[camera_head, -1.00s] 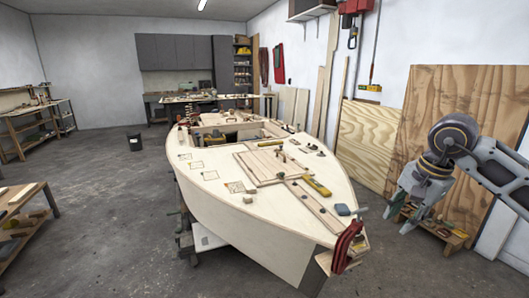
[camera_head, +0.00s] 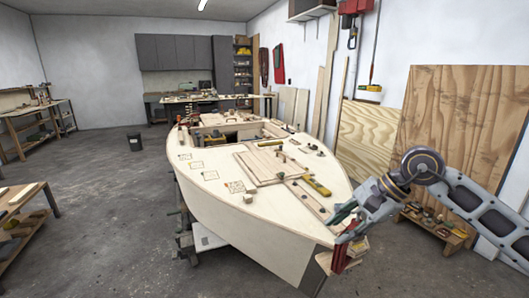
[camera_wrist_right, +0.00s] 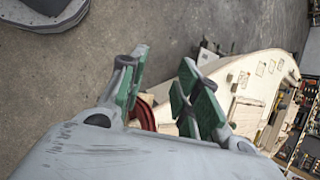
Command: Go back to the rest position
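My right gripper (camera_head: 343,222) is over the near right corner of the plywood hull (camera_head: 255,225), close to the red clamp (camera_head: 340,260) there. In the right wrist view its two green-padded fingers (camera_wrist_right: 160,75) stand apart, with nothing between their tips. Part of the red clamp (camera_wrist_right: 142,112) shows beside and behind the left finger in that view. I cannot tell whether finger and clamp touch. The gripper and forearm hide part of the clamp and the hull corner in the head view. My left gripper is in neither view.
A yellow level (camera_head: 316,187) and several small tools lie on the deck. A small wooden stand (camera_head: 440,232) is on the floor under my right arm. Plywood sheets (camera_head: 450,120) lean on the right wall.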

